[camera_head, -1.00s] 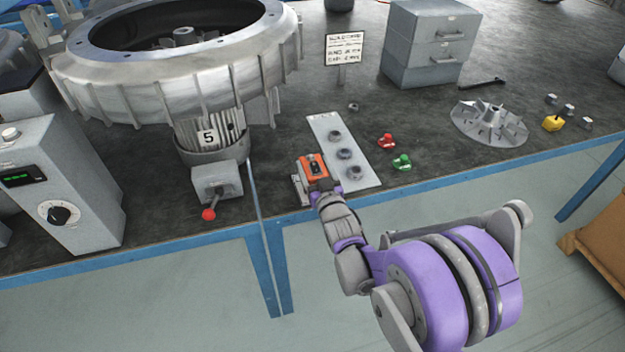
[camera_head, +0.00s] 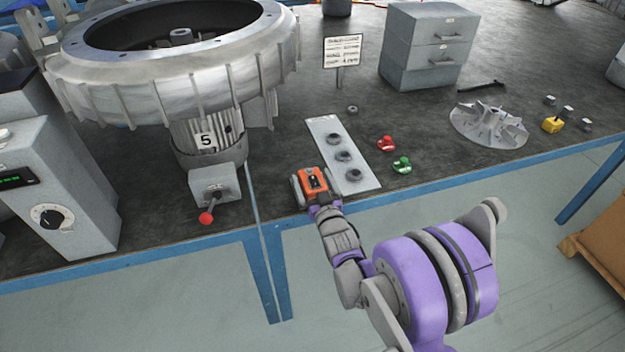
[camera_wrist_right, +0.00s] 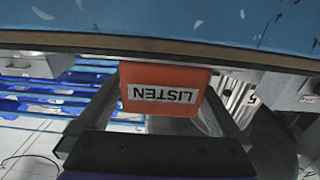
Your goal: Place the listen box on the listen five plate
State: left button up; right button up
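The orange listen box (camera_head: 314,181) is at the front edge of the bench in the head view. In the right wrist view the box (camera_wrist_right: 165,78) shows its LISTEN label upside down. My right gripper (camera_head: 313,190) has a finger on each side of it and is shut on it. A white plate marked 5 (camera_head: 205,141) is on the blower motor, left of and beyond the box in the head view. The box is apart from this plate. The 5 also shows at the right in the wrist view (camera_wrist_right: 252,100). My left gripper is out of view.
A grey switch box with a red-knobbed lever (camera_head: 206,217) sticks out below the plate. A pale strip with several dark rings (camera_head: 322,125) lies right of the gripper, near red (camera_head: 386,144) and green (camera_head: 402,165) parts. The blue bench edge (camera_head: 400,192) is close.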

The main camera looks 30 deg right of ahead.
jog(key=shift+r, duration=0.1)
jog(key=shift+r, duration=0.2)
jog(key=s+a+f+n+g+y, duration=0.1)
jog(key=s+a+g, duration=0.3)
jog(key=s, duration=0.6)
jog(key=s+a+f+n+g+y, duration=0.1)
jog(key=s+a+f+g+y, duration=0.1)
jog(key=s+a, duration=0.4)
jog(key=s+a+f+g+y, duration=0.1)
jog(key=s+a+f+g, duration=0.2)
jog(key=s, duration=1.2)
jog(key=a+g, duration=0.2)
jog(key=g, duration=0.1)
jog(key=shift+f+n+g, duration=0.2)
jog(key=shift+n+g, duration=0.2)
jog(key=shift+w, duration=0.15)
